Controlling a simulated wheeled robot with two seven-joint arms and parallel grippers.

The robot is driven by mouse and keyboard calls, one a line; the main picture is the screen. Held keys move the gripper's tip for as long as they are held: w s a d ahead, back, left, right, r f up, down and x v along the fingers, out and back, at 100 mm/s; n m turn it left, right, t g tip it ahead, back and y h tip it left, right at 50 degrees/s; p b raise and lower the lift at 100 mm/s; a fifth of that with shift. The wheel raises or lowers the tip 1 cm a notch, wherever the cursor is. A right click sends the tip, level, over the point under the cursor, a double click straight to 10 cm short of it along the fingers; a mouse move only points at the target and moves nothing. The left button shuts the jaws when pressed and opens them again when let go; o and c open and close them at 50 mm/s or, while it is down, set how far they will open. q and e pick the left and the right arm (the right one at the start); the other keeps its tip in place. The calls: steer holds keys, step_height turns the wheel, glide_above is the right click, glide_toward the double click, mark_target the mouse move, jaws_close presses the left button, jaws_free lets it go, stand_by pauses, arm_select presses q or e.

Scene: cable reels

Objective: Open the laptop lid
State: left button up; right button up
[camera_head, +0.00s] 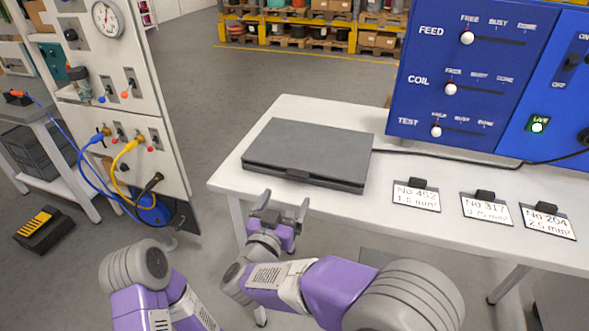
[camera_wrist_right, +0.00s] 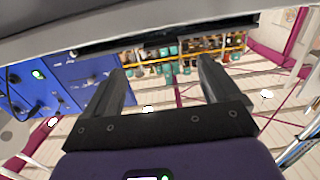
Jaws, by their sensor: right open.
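The laptop (camera_head: 308,153) is a dark grey slab lying closed on the white table (camera_head: 240,178), its long front edge facing me. My right gripper (camera_head: 282,207) is open and empty, just in front of and below the laptop's front edge in the head view. I cannot tell whether it touches the laptop or table. In the right wrist view, its two dark fingers (camera_wrist_right: 160,85) stand apart with nothing between them. My left arm shows at the lower left of the head view, but its gripper is out of view.
A blue panel (camera_head: 480,90) with sliders stands behind the table at the right. Several label cards (camera_head: 416,196) stand along the table's right part. A black cable (camera_head: 430,155) runs behind them. A grey panel (camera_head: 125,100) with blue and yellow cables stands at the left.

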mark_target(293, 195)
steer(key=x, duration=0.3)
steer(key=shift+w+a+f, duration=0.1)
steer(key=shift+a, duration=0.1)
steer(key=shift+w+d, duration=0.2)
steer(key=shift+d, duration=0.1)
steer(key=b+x, duration=0.1)
steer(key=x, duration=0.2)
steer(key=shift+w+d, duration=0.1)
steer(key=shift+w, duration=0.3)
arm_select(q)
steer(key=shift+w+f, duration=0.4)
steer(key=shift+f, duration=0.25)
arm_select(e)
steer(key=shift+w+d, duration=0.15)
steer(key=shift+w, duration=0.25)
